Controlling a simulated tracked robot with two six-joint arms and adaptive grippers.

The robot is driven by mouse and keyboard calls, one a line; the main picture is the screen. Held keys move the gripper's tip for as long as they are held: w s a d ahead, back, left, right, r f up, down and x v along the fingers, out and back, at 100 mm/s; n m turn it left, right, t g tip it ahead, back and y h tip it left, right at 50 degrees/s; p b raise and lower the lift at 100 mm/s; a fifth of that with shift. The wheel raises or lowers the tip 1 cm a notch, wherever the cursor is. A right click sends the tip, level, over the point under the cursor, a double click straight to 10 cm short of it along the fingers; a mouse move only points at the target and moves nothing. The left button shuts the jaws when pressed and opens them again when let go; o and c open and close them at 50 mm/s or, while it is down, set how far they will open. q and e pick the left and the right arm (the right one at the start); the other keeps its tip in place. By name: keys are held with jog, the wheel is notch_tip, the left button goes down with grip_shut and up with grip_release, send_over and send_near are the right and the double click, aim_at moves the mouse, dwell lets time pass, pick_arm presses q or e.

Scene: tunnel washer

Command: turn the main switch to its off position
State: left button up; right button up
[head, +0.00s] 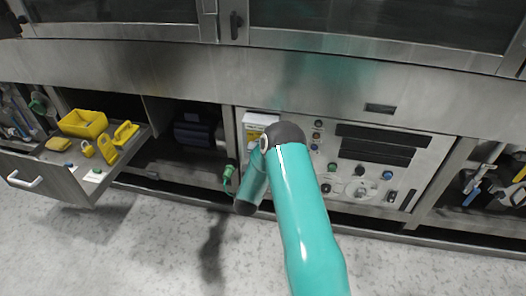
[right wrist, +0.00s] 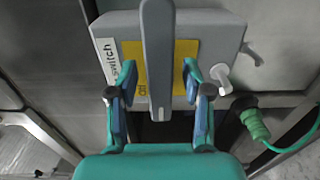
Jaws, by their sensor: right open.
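The main switch is a pale grey box with a yellow plate (right wrist: 180,58) and a white label reading "switch" (right wrist: 107,62) in the right wrist view. Its long grey handle (right wrist: 158,60) stands out in front of the yellow plate, along the picture's upright. My right gripper (right wrist: 160,72) is open, one finger on each side of the handle, with visible gaps between. In the head view the switch box (head: 260,121) shows only in part behind my right arm, and the right gripper is hidden. My left gripper is not in view.
A green plug with a cable (right wrist: 255,122) hangs beside the box, near the right finger. A control panel (head: 420,165) with knobs and buttons lies to the right. An open drawer (head: 75,182) with yellow items juts out at left. A grey stub (right wrist: 221,75) sits on the box.

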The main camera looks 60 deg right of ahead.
jog(key=shift+a, duration=0.1)
jog(key=v, duration=1.1)
jog(key=shift+a, duration=0.4)
